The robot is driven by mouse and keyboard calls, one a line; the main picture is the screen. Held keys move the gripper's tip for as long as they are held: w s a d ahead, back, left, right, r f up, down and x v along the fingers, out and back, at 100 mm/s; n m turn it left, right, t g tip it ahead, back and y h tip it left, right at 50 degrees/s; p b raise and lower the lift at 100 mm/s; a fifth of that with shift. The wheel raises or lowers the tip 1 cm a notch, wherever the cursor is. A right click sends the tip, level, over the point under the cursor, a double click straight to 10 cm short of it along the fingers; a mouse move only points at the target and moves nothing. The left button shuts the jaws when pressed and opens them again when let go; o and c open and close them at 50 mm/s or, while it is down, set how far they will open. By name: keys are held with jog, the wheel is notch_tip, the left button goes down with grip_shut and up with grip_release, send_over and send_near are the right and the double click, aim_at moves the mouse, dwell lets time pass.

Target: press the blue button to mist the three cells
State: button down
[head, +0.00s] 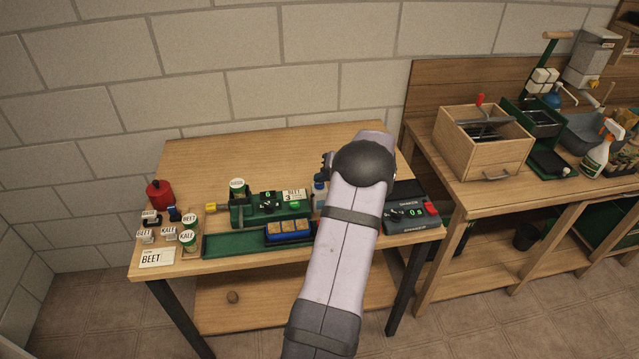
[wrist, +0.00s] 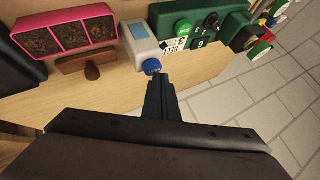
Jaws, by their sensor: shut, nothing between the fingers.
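In the wrist view, the blue button (wrist: 152,66) sticks out of the end of a small white box (wrist: 139,36) with a light blue panel. My gripper (wrist: 158,77) is shut and empty. Its fingertips point at the blue button and look very close to it; I cannot tell whether they touch. Three soil-filled cells (wrist: 73,36) sit in a row in a pink tray (wrist: 110,22) beside the white box. In the head view, my arm hides the pink tray, and my fingertips are not clear.
A green device (head: 245,213) with a dial and green button stands beside the white box. A blue tray (head: 309,238) with three brown blocks sits in a green tray (head: 225,248). A dark control unit (head: 404,225) stands at right. A wooden-handled tool (wrist: 92,71) lies beside the pink tray.

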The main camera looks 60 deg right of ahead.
jog(key=shift+f, duration=0.15)
dwell(0.5)
jog(key=shift+r+b, duration=0.3)
jog(key=shift+r, duration=0.25)
jog(key=shift+r, duration=0.1)
jog(key=shift+r+p, duration=0.85)
jog(key=shift+r, duration=2.1)
dwell(0.4)
